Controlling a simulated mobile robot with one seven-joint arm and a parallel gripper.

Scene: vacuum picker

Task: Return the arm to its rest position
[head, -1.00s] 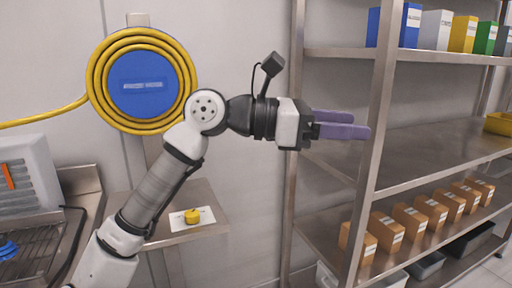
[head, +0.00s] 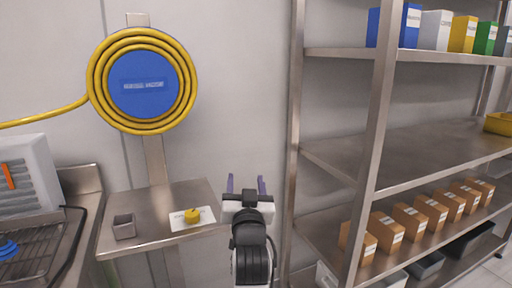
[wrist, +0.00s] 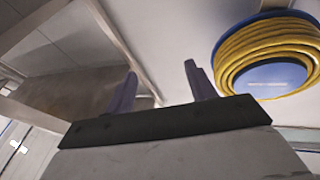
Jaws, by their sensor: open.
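My gripper (head: 247,184) is at the lower middle of the head view, its two purple fingers pointing up and away. The fingers stand apart with nothing between them. The wrist view also shows both fingers (wrist: 160,85) spread and empty, with a wall and upper surfaces beyond. My arm is folded low below the gripper, in the gap between the small metal shelf (head: 150,240) and the shelving rack (head: 378,130). The gripper touches nothing that I can see.
A yellow hose reel (head: 143,82) hangs above. The rack holds several brown boxes (head: 385,231). The wall space above my gripper is clear.

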